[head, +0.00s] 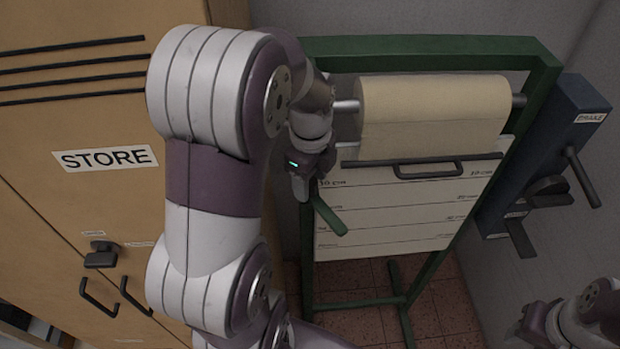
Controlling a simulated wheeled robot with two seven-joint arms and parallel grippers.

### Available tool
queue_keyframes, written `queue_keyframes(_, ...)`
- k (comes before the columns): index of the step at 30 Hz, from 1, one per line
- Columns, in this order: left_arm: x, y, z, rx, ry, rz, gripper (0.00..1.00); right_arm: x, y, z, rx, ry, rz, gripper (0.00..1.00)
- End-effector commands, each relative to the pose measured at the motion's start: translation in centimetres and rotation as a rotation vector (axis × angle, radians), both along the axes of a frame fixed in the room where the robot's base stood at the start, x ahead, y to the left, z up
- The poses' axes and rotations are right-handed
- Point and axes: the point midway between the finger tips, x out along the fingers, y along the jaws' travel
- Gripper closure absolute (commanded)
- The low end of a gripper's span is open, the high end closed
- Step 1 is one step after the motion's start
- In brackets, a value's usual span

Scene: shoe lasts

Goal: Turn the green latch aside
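The green latch (329,216) is a short, slanted green bar at the left edge of the white measuring board, below the paper roll. It slopes down to the right. My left gripper (301,188) is at the upper left end of the latch, pointing down. It looks to be touching or very close to it, but I cannot tell which. Its fingers are small and dark, and whether they are open or shut is unclear.
A green frame (420,46) holds a paper roll (432,115) above the board (390,215), with a dark-handled bar (430,172) across it. A tan STORE cabinet (60,200) stands left. A blue brake box (560,130) with dark levers is on the right wall.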

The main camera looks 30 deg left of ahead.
Motion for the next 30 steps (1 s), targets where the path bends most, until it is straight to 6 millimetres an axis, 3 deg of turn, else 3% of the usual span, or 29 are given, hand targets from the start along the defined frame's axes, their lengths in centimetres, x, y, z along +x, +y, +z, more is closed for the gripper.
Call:
queue_keyframes(9,-0.1,-0.1,0.0,-0.002,0.006,0.002,0.41,0.0,0.0,-0.2,0.0,0.0,0.0,0.57)
queue_keyframes(13,-0.1,0.0,1.8,-0.001,0.002,0.002,0.41,0.0,0.0,-1.0,0.0,0.0,0.0,0.57)
queue_keyframes(18,-0.2,-0.1,8.5,-0.002,0.007,0.002,0.41,0.0,0.0,4.1,0.0,-0.001,0.0,0.57)
queue_keyframes(21,-0.2,-0.1,10.7,-0.002,0.007,0.001,0.41,0.0,0.0,6.2,0.0,-0.001,0.0,0.57)
queue_keyframes(25,-0.2,-0.1,12.4,-0.002,0.007,0.001,0.41,0.0,0.0,7.7,0.0,0.0,0.0,0.57)
queue_keyframes(30,-0.2,-0.1,12.7,-0.002,0.006,0.001,0.41,0.0,0.0,7.9,0.0,0.0,0.0,0.57)
